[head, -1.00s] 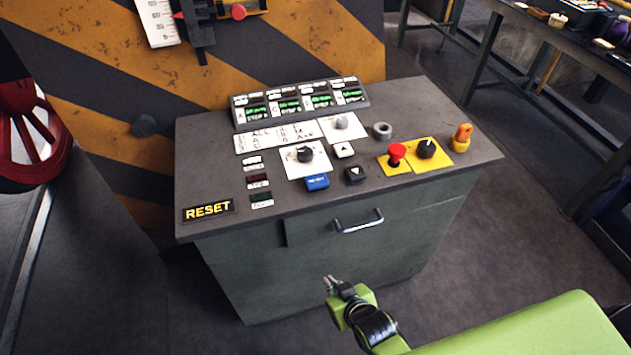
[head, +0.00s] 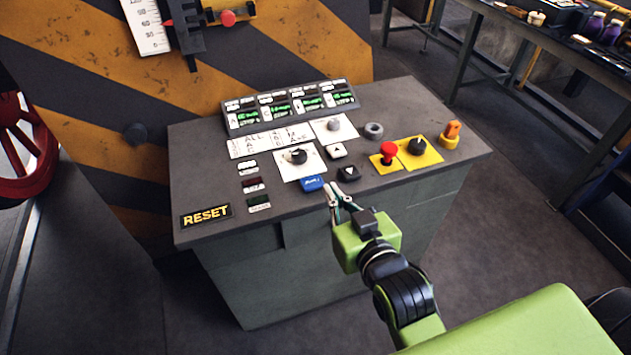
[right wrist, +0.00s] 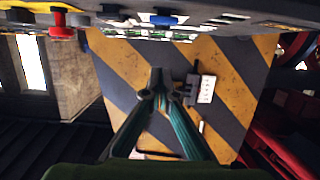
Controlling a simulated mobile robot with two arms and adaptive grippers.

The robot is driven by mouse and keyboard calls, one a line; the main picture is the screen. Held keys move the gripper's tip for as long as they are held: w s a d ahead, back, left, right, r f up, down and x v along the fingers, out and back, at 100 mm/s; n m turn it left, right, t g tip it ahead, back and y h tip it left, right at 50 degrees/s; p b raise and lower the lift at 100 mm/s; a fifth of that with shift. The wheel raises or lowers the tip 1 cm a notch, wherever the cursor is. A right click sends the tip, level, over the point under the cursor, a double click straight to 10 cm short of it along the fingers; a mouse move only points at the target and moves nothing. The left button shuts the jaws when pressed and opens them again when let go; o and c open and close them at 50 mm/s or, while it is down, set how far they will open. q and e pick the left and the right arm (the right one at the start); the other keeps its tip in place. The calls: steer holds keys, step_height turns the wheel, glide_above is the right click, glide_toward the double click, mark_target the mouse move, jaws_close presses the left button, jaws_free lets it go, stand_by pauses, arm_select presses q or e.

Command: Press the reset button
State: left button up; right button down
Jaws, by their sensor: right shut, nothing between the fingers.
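A blue button (head: 313,184) with white lettering too small to read sits near the front edge of the grey control console (head: 215,150). It also shows at the top of the right wrist view (right wrist: 163,19). A black plate reading RESET in yellow (head: 206,215) lies at the console's front left corner. My right gripper (head: 332,191) is shut and empty, its tips at the console's front edge, just right of the blue button in the head view. Contact cannot be made out. My left gripper is not in view.
A black arrow button (head: 348,174) is close to my right fingertips. A red mushroom button (head: 389,151), a black knob (head: 417,146) and an orange knob (head: 451,134) stand farther right. A display box (head: 290,106) stands at the back.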

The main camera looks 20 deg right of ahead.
steer(key=p, duration=0.2)
glide_above(312, 183)
steer(key=s, duration=0.2)
steer(key=shift+s+d+f, duration=0.1)
steer(key=shift+d+f, duration=0.05)
steer(key=shift+f, duration=0.4)
steer(key=shift+d+f, duration=0.1)
steer(key=shift+f, duration=0.45)
steer(key=f, duration=0.3)
steer(key=shift+w+f, duration=0.15)
steer(key=shift+w, duration=0.1)
steer(key=shift+s+f, duration=0.1)
steer(key=shift+f, duration=0.4)
